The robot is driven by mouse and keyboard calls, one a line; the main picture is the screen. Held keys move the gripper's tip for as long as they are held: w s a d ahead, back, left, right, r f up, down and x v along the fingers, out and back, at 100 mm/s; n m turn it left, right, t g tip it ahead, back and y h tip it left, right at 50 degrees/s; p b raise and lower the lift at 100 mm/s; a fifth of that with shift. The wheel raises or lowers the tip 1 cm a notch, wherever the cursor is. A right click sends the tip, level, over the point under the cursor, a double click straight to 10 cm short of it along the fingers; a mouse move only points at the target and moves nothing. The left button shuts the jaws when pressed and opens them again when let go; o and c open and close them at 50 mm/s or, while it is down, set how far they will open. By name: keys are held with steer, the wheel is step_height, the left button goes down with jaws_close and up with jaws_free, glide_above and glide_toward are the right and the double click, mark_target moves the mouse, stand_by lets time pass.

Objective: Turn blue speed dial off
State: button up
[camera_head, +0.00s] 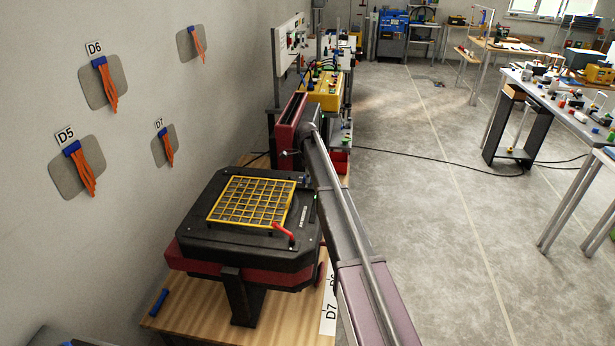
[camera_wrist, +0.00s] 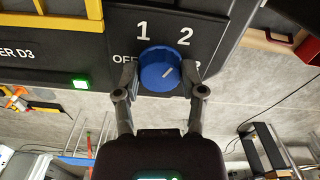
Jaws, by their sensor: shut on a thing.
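The blue speed dial (camera_wrist: 158,66) is a round knob on a dark panel in the wrist view. The labels 1 and 2 are above it and OFF is to its left. Another label at its right is mostly hidden by a finger. The dial's pale mark slants to the upper right, roughly toward 2. My gripper (camera_wrist: 160,76) comes from below, with one finger on each side of the dial, shut on it. In the head view my arm reaches toward the wall-side equipment, and I cannot make out the gripper or the dial there.
In the head view, a black machine with a yellow grid (camera_head: 252,202) stands left of my arm. Floor to the right (camera_head: 430,200) is clear.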

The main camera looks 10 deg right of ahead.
steer(key=n, duration=0.5)
steer(key=shift+s+n, duration=0.1)
steer(key=shift+n, duration=0.2)
steer(key=n, duration=1.1)
steer(key=shift+s+d+n, duration=0.1)
steer(key=shift+d+n, duration=0.05)
steer(key=shift+n, duration=0.25)
steer(key=n, duration=0.6)
steer(key=shift+d, duration=0.1)
steer(key=o, duration=1.1)
steer(key=shift+o, duration=0.2)
steer(key=shift+m, duration=0.3)
